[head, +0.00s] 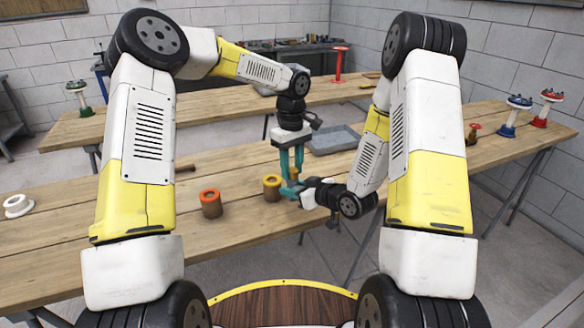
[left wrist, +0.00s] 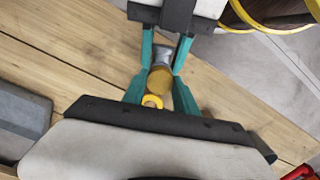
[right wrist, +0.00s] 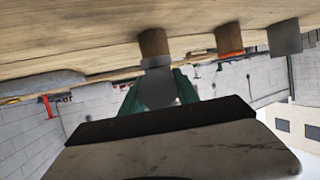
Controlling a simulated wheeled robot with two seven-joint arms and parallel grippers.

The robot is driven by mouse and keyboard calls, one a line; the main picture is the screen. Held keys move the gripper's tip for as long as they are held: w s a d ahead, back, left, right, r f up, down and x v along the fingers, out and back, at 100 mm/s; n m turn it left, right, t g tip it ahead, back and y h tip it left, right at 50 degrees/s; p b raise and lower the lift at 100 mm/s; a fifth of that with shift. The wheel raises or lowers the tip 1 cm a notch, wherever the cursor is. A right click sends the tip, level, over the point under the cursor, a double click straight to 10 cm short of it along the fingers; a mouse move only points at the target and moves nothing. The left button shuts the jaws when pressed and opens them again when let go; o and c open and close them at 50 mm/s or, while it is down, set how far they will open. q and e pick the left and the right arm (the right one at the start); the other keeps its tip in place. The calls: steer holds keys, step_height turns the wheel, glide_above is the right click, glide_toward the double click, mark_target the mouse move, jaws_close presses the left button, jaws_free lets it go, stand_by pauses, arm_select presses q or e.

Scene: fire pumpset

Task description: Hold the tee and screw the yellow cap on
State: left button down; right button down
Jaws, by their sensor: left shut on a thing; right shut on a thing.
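The left wrist view also shows a yellow ring (left wrist: 152,101). Fingers hide much of the tee.
An orange-ringed cylinder (head: 210,203) stands to the left, and a white ring piece (head: 18,205) lies farther left. A grey tray (head: 334,139) lies behind the grippers. Coloured valve-like fittings stand on the tables at the right and back. The table's left stretch has bare room.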

arm_select(q)
steer(key=m, duration=1.4)
steer(key=shift+m, duration=0.3)
steer(key=m, duration=0.6)
steer(key=shift+m, duration=0.3)
steer(key=m, duration=0.6)
steer(key=c, duration=1)
jaws_free()
steer(key=shift+o, duration=0.2)
steer(key=shift+w+r, duration=0.15)
steer(key=shift+r, duration=2.05)
